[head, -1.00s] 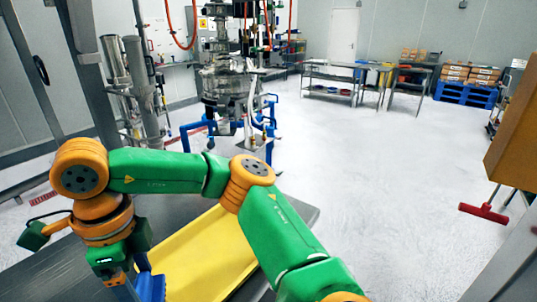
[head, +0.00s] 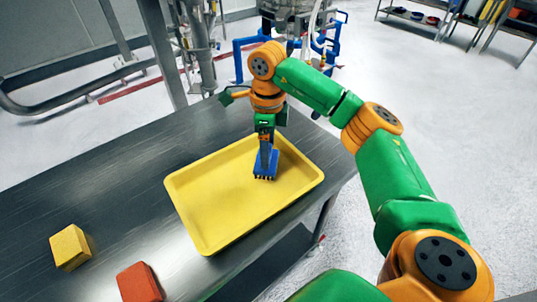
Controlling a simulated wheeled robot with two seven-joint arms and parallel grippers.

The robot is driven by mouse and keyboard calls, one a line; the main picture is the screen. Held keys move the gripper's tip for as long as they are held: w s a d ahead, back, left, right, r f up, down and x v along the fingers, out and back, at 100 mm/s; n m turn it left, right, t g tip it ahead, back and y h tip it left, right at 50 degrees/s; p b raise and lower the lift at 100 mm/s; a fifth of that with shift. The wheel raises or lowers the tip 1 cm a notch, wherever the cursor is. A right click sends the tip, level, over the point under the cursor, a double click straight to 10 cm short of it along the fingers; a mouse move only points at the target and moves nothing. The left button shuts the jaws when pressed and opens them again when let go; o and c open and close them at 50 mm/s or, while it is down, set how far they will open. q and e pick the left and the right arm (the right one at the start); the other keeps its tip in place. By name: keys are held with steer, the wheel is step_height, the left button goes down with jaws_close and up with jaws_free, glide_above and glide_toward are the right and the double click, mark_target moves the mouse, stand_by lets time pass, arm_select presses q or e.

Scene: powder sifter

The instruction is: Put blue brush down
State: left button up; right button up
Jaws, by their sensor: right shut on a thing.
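The blue brush (head: 266,165) is held upright with its bristles down, over the far part of the yellow tray (head: 206,219). The bristle tips look at or just above the tray floor; I cannot tell if they touch. My right gripper (head: 265,137) is shut on the top of the brush. Its fingers are small and partly hidden against the brush. The yellow tray lies on the dark metal table (head: 140,165). My left gripper is not in the head view.
A yellow block (head: 70,248) and a red block (head: 139,283) lie on the table at the lower left. The tray's near part is empty. Blue-framed equipment (head: 300,45) stands behind the table, and a shelf rack (head: 415,18) is at the far right.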

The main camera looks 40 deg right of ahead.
step_height(320, 180, down, 3)
steer(key=shift+w+d+f+p, duration=0.1)
steer(key=shift+d+f+p, duration=0.1)
steer(key=shift+p, duration=0.65)
steer(key=shift+f, duration=0.15)
steer(key=shift+f+b, duration=0.2)
steer(key=shift+b, duration=0.1)
steer(key=o, duration=1.2)
steer(key=shift+c, duration=0.2)
steer(key=shift+r, duration=0.1)
steer(key=shift+r, duration=0.1)
step_height(320, 180, up, 7)
steer(key=shift+w+f+b, duration=0.1)
steer(key=shift+b, duration=0.55)
step_height(320, 180, up, 5)
steer(key=shift+r+p, duration=0.15)
steer(key=shift+p, duration=0.55)
